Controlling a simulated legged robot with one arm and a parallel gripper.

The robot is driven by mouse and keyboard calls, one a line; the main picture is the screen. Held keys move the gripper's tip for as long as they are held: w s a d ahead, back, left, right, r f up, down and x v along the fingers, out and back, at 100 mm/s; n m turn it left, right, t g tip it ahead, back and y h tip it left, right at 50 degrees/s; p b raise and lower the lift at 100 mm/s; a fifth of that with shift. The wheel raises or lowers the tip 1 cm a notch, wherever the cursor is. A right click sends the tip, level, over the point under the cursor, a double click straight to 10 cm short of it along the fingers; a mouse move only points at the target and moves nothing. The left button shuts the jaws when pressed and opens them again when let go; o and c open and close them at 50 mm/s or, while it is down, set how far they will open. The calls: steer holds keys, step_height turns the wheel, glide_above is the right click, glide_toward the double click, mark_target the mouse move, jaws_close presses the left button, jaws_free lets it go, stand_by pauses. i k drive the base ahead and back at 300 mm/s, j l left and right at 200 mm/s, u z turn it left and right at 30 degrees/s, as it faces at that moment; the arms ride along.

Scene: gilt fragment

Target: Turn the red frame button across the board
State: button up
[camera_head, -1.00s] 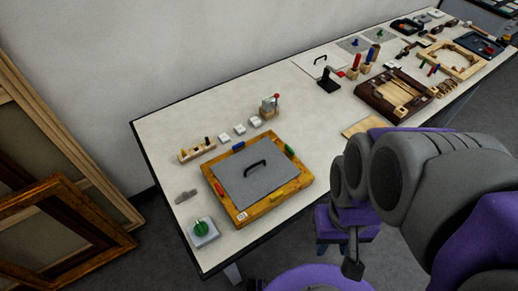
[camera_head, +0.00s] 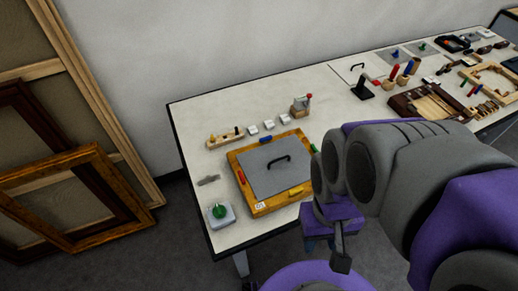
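A gilt frame (camera_head: 263,208) lies flat on the near left of the white table, around a grey board (camera_head: 262,177) with a black handle (camera_head: 280,160). The red button (camera_head: 240,177) is on the frame's left side. It is small, and I cannot tell whether it lies across the board's edge. A blue button (camera_head: 266,140) is on the far side, a yellow one (camera_head: 296,191) on the near side, a green one (camera_head: 314,148) at the right. My gripper (camera_head: 341,258) hangs beyond the table's front edge, right of the frame and apart from it. Its fingers are unclear.
A grey box with a green knob (camera_head: 219,211) stands at the table's near left corner. A wooden block with pegs (camera_head: 226,138) and a small vise-like block (camera_head: 301,105) stand behind the frame. Tools crowd the right. Large frames (camera_head: 85,200) lean at the left wall.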

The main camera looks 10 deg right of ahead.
mark_target(241, 175)
steer(key=k+j+z, duration=0.4)
steer(key=j, duration=0.15)
steer(key=i+j+u, duration=0.1)
steer(key=i+u, duration=0.4)
steer(key=j+u, duration=0.25)
steer(key=j, duration=0.55)
steer(key=k, duration=0.05)
